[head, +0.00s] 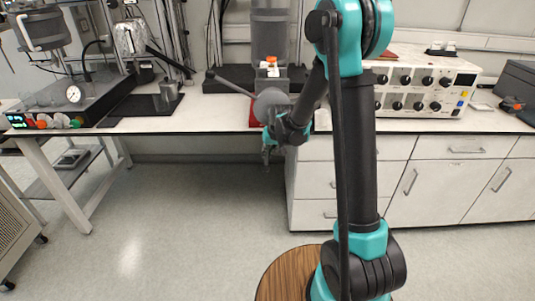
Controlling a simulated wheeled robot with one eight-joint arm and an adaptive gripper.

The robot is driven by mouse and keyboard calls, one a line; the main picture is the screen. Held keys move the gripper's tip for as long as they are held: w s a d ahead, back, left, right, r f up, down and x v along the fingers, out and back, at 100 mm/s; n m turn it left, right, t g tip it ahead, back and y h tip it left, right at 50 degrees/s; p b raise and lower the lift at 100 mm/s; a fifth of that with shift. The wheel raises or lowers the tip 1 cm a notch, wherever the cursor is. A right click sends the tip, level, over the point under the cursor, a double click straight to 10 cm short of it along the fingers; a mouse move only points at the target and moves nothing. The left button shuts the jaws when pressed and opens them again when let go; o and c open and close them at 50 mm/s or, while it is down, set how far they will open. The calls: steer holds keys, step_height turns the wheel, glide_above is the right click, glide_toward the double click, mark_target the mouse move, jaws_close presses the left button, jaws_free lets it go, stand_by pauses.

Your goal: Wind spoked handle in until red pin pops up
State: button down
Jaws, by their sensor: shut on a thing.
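The spoked handle (268,103) is at the front of a reactor on the bench, in the middle of the head view. Its grey round hub faces me, and one dark spoke reaches up and left from it to a knob. A small orange-red piece with white (271,61) shows above the hub; I cannot tell whether it is the pin or how high it stands. My gripper (268,146) is just below the hub at the bench's front edge, shut on the spoked handle. Its fingertips and the held part are small and partly hidden by my wrist.
The reactor's grey cylinder (269,30) stands on a dark base behind the handle. A stirrer unit with a gauge (73,94) is at left. A white control box with black knobs (424,84) is at right.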

steer(key=shift+a+r+m+y, duration=0.1)
steer(key=shift+a+r+y, duration=0.15)
steer(key=shift+a+y, duration=0.45)
steer(key=shift+a+r+m+y, duration=0.1)
steer(key=shift+a+r+y, duration=0.2)
steer(key=shift+a, duration=0.75)
steer(key=shift+a+r+m+y, duration=0.1)
steer(key=shift+a+r+y, duration=0.05)
steer(key=shift+a+y, duration=0.6)
steer(key=shift+a, duration=0.1)
steer(key=c, duration=1.5)
jaws_free()
steer(key=shift+c, duration=0.2)
steer(key=v, duration=1.2)
steer(key=shift+a, duration=0.15)
